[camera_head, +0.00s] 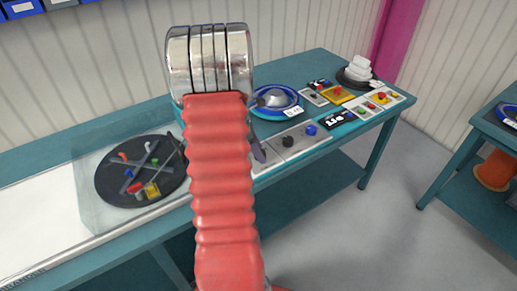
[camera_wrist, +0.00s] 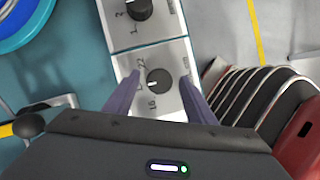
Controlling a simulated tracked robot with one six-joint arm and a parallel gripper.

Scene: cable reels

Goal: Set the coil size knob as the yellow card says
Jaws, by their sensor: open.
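In the wrist view, a dark round knob (camera_wrist: 160,82) stands on a light grey panel plate (camera_wrist: 172,108) with small dark numbers; 16 and 22 seem readable. A white mark on the knob points to the left. My gripper (camera_wrist: 159,76) is open, its purple fingers on either side of the knob; I cannot tell whether they touch it. In the head view, my arm hides most of the gripper and this knob; one purple finger (camera_head: 258,152) shows by the panel. No yellow card with readable writing is clear; a yellow plate (camera_head: 337,95) lies farther back.
A second black knob (camera_wrist: 139,9) sits on the neighbouring plate, and a blue knob (camera_head: 311,130) farther along. A blue reel (camera_head: 268,103) lies behind the panel. A black disc (camera_head: 120,188) with coloured pieces is at left. White rolls (camera_head: 358,69) stand at the far end.

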